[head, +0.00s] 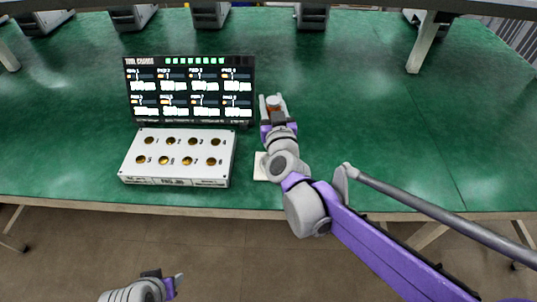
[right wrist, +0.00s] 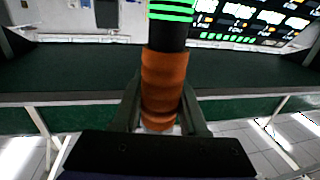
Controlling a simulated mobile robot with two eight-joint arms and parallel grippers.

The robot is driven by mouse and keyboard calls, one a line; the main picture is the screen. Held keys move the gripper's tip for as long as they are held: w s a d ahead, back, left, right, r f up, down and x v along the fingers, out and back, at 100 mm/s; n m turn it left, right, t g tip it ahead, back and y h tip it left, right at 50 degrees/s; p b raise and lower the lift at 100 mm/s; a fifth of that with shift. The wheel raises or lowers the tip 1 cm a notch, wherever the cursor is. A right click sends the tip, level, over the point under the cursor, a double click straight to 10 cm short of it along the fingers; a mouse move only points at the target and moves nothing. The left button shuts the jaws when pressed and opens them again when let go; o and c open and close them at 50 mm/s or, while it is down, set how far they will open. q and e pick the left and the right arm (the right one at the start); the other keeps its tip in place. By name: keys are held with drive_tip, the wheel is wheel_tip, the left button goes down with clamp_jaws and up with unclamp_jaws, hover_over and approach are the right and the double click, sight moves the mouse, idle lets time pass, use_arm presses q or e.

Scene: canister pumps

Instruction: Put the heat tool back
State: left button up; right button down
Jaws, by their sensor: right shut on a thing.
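My right gripper (head: 272,108) is over the green table, just right of the display. It is shut on a tool with an orange grip (right wrist: 163,85), which I take to be the heat tool. In the right wrist view the orange grip sits between both fingers (right wrist: 162,112), with a black part and bright green bands above it.
A white box (head: 127,167) with several round brass-coloured holes stands left of my right arm. A black display (head: 190,117) stands behind it. A pale square pad (head: 261,168) lies partly under my right arm. The table (head: 380,110) is clear to the right.

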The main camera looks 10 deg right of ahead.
drive_tip(key=shift+w+r, duration=0.1)
drive_tip(key=shift+w, duration=0.1)
wheel_tip(320, 180, down, 9)
drive_tip(key=b, duration=0.2)
drive_tip(key=shift+b, duration=0.3)
drive_tip(key=shift+s+f, duration=0.1)
drive_tip(key=shift+f, duration=0.15)
drive_tip(key=shift+c, duration=2.2)
unclamp_jaws()
